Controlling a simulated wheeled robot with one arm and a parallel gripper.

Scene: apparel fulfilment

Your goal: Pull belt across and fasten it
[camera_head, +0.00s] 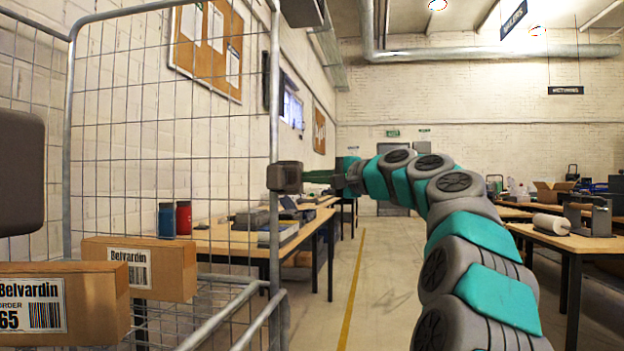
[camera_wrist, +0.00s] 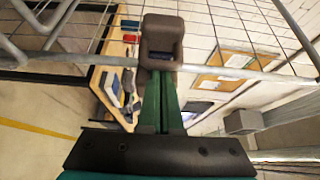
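A wire-mesh roll cage (camera_head: 277,100) stands at the left. A dark grey block (camera_head: 285,178), perhaps the belt's end piece, is at its right-hand upright. A larger dark block (camera_head: 20,172) is at the left edge. No strap length can be made out. My gripper (camera_head: 318,177) reaches from the right to the first block. In the wrist view its green fingers (camera_wrist: 163,98) lie close together and end at the recessed underside of that block (camera_wrist: 162,38); they look shut on it. The fingertips themselves are hidden.
Two Belvardin cartons, front (camera_head: 60,305) and rear (camera_head: 140,268), sit at the cage's lower left. A workbench (camera_head: 220,240) with jars stands behind the mesh. Another table (camera_head: 570,241) is at right. The aisle floor (camera_head: 385,270) is clear.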

